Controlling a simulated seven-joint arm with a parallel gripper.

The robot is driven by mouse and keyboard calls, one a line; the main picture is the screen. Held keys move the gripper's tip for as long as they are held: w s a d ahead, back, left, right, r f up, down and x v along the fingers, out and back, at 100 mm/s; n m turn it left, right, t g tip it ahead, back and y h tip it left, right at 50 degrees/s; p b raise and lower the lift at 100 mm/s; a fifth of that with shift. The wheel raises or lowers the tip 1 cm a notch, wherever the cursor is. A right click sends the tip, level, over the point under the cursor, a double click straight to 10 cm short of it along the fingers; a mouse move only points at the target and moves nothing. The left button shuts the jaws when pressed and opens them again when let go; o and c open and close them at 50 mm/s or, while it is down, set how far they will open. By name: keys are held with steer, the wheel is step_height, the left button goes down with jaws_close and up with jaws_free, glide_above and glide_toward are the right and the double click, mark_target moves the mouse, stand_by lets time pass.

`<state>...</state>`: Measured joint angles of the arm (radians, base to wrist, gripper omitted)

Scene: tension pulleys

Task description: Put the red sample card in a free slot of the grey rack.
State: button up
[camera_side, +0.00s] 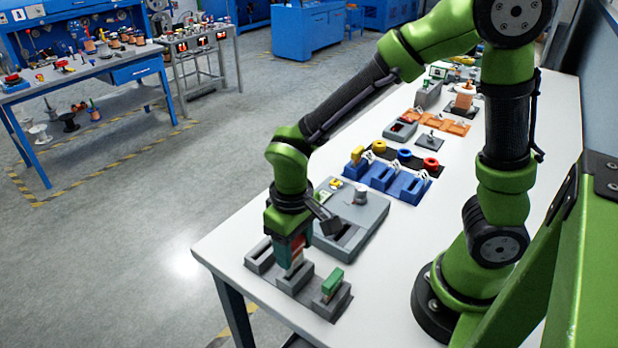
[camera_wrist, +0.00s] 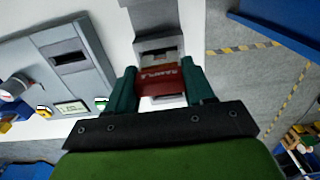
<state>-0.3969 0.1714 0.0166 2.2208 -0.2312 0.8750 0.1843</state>
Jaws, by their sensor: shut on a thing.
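My gripper (camera_side: 291,256) points down over the grey rack (camera_side: 318,309) at the near end of the table. It is shut on the red sample card (camera_wrist: 158,77), which shows between the two teal fingers in the wrist view. The card is over the middle slot of the rack; whether its lower edge is inside the slot I cannot tell. A green card (camera_side: 333,282) stands in the right slot. The left slot (camera_side: 260,256) looks empty. Part of the rack also shows beyond the card in the wrist view (camera_wrist: 154,18).
A grey device (camera_side: 362,222) with a slot and buttons stands just behind the rack. The table's left edge is close to the rack.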

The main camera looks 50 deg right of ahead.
mark_target(295, 268)
steer(key=shift+f, duration=1.8)
stand_by(1.0)
steer(key=o, duration=1.4)
steer(key=shift+o, duration=0.2)
steer(key=shift+r, duration=4)
steer(key=shift+s+f, duration=0.15)
steer(key=s+d+r+m+t+y, duration=0.2)
steer(key=s+d+r+m+t, duration=0.2)
steer(key=d+r+t, duration=0.3)
steer(key=shift+s+d+r, duration=0.3)
steer(key=shift+d+r, duration=0.85)
steer(key=shift+r, duration=1.6)
